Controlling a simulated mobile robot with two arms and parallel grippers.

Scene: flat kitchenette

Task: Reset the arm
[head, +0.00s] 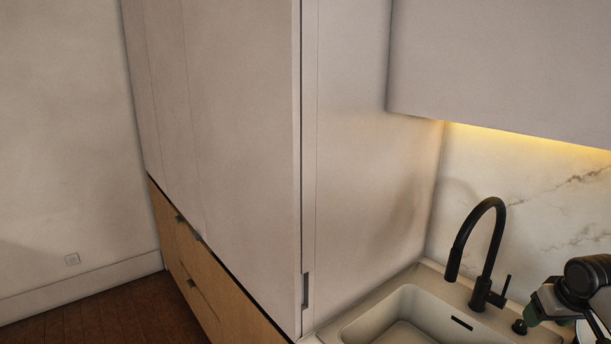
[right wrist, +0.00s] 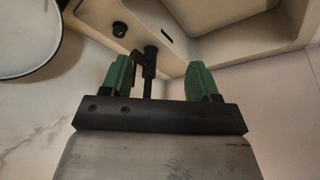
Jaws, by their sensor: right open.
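My right gripper (head: 545,308) shows at the lower right edge of the head view, beside the sink and to the right of the black faucet (head: 485,245). In the right wrist view, its two green fingers (right wrist: 161,80) stand wide apart with nothing gripped between them. The faucet's black base (right wrist: 150,60) shows in the gap between the fingers; I cannot tell how far off it is. Most of my right arm is outside the head view. My left gripper is not in view.
The light sink (head: 405,310) is set in the counter at the lower right. A tall pale cabinet (head: 240,130) with wooden drawers (head: 205,280) stands left of it. A wall cabinet (head: 500,60) hangs above. A white round dish (right wrist: 25,40) with a dark rim shows at the wrist view's upper left.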

